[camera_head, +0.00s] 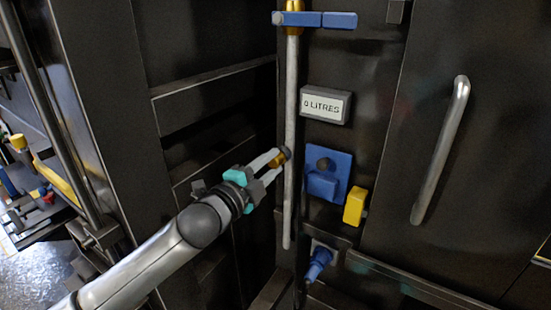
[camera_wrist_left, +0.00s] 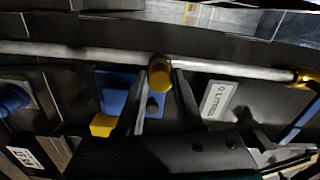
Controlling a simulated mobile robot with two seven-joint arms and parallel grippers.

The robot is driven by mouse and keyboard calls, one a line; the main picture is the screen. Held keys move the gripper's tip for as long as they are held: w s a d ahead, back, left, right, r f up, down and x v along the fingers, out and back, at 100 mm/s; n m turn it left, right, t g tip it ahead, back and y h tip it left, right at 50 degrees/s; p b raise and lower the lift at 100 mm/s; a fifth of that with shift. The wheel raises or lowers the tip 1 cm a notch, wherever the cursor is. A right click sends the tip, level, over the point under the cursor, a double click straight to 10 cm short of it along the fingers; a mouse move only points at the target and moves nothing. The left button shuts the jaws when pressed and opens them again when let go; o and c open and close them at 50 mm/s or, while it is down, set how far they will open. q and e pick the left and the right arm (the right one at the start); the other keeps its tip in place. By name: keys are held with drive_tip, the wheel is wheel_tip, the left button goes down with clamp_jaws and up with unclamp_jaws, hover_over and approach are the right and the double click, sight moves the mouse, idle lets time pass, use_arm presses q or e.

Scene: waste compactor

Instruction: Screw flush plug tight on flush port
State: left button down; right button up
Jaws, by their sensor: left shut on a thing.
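My left gripper (camera_head: 275,164) is shut on a small brass-yellow plug (camera_head: 279,159) beside the upright grey pipe (camera_head: 291,210). In the left wrist view the plug (camera_wrist_left: 160,77) is a round yellow piece between the two dark fingers, in front of the pipe (camera_wrist_left: 100,53). A dark round piece (camera_head: 285,152) shows at the fingertips against the pipe; it may be the flush port. The plug's inner end is hidden, so I cannot tell how far it sits in the port. My right gripper is in neither view.
A blue lever (camera_head: 325,19) is at the pipe's top. To the pipe's right are a "0 LITRES" display (camera_head: 325,104), a blue bracket (camera_head: 340,163), a yellow block (camera_head: 355,206) and a long door handle (camera_head: 440,150). A blue fitting (camera_head: 318,263) is below.

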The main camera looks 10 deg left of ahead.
use_arm(q)
drive_tip(key=m+p, duration=0.1)
drive_tip(key=m, duration=0.1)
drive_tip(key=shift+r+m, duration=0.1)
drive_tip(key=shift+m, duration=1.5)
drive_tip(key=shift+c, duration=2.3)
unclamp_jaws()
drive_tip(key=shift+c, duration=0.2)
drive_tip(key=shift+c, duration=0.2)
